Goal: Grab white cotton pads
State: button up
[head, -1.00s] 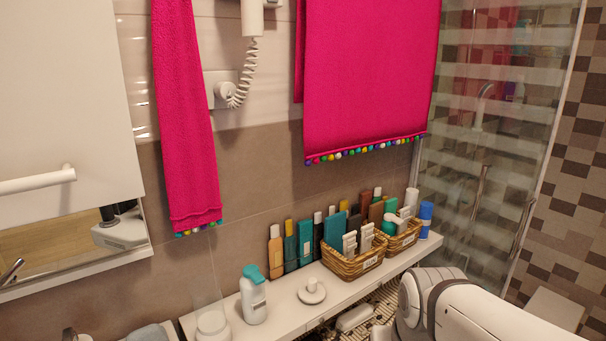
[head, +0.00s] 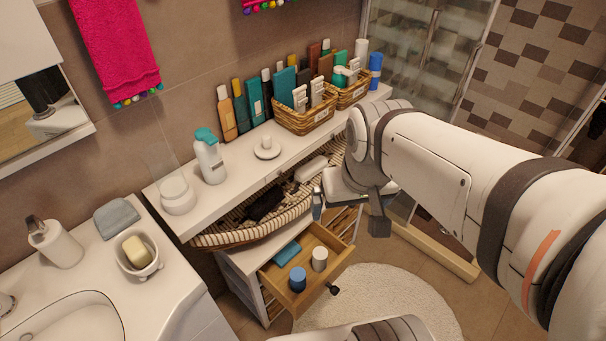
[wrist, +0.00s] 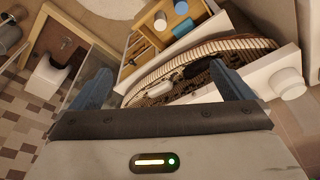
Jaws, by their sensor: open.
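A white cylinder (head: 319,259), which may be the cotton pads, stands in an open wooden drawer (head: 283,301) below the shelf. It also shows near the top of the wrist view (wrist: 160,21). A blue cylinder (head: 298,279) stands beside it, and a teal flat item (head: 287,252) lies behind them. My gripper (head: 348,207) is open and empty, above and to the right of the drawer. In the wrist view its two fingers (wrist: 163,86) are spread apart, with the drawer beyond them.
The white shelf (head: 228,192) overhangs a striped-lined wicker basket (head: 222,238) just behind the drawer. Bottles and small baskets (head: 303,121) crowd the shelf's back. A sink counter (head: 150,290) is at left, and a round rug (head: 395,290) lies on the floor in front.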

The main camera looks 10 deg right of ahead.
aim_at(320, 255)
jog(key=u, duration=1.75)
jog(key=k, duration=1.4)
jog(key=z, duration=0.55)
jog(key=i, duration=1)
jog(key=z, duration=0.05)
